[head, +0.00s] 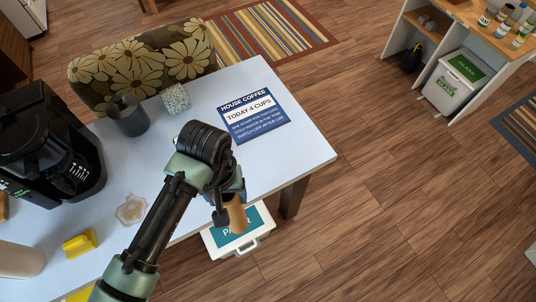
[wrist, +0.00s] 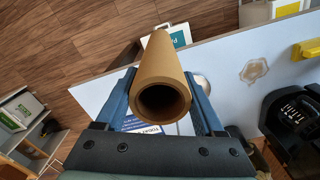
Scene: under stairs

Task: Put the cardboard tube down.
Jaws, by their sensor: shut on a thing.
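The cardboard tube (wrist: 160,60) is brown and hollow. In the wrist view it lies between the two blue fingers of my gripper (wrist: 163,92), with its open end toward the camera. My gripper (head: 228,190) is shut on it. In the head view the lower part of the tube (head: 237,215) sticks out below my gripper, near the front edge of the white table (head: 290,140). My arm hides the upper part of the tube there.
On the table are a blue coffee sign (head: 254,115), a dark cylinder (head: 128,114), a speckled block (head: 175,98), a black coffee machine (head: 50,145), a yellow object (head: 80,243) and a stain (head: 131,209). A paper bin (head: 262,246) stands below the table's edge.

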